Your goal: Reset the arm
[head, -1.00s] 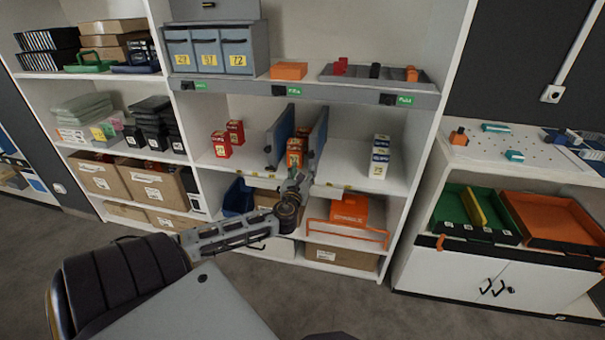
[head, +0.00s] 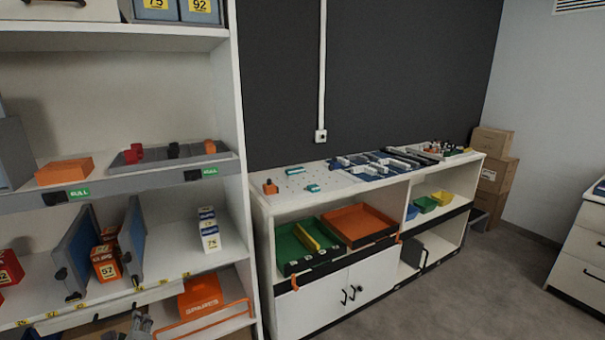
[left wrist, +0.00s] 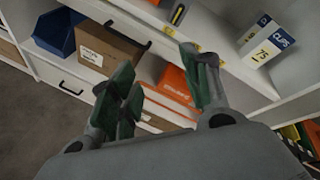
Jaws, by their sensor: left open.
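My left gripper (left wrist: 162,88) is open and empty in the left wrist view, its two green-padded fingers spread apart in front of the shelf unit. In the head view only the top of my left gripper or wrist (head: 138,327) shows at the bottom edge, below the middle shelf. Behind the fingers in the left wrist view are an orange bin (left wrist: 172,82) and a cardboard box (left wrist: 104,50) on the lower shelf. My right gripper is in neither view.
To the right stands a low white cabinet (head: 318,303) with green (head: 290,252) and orange trays (head: 345,222). Open grey floor lies at right.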

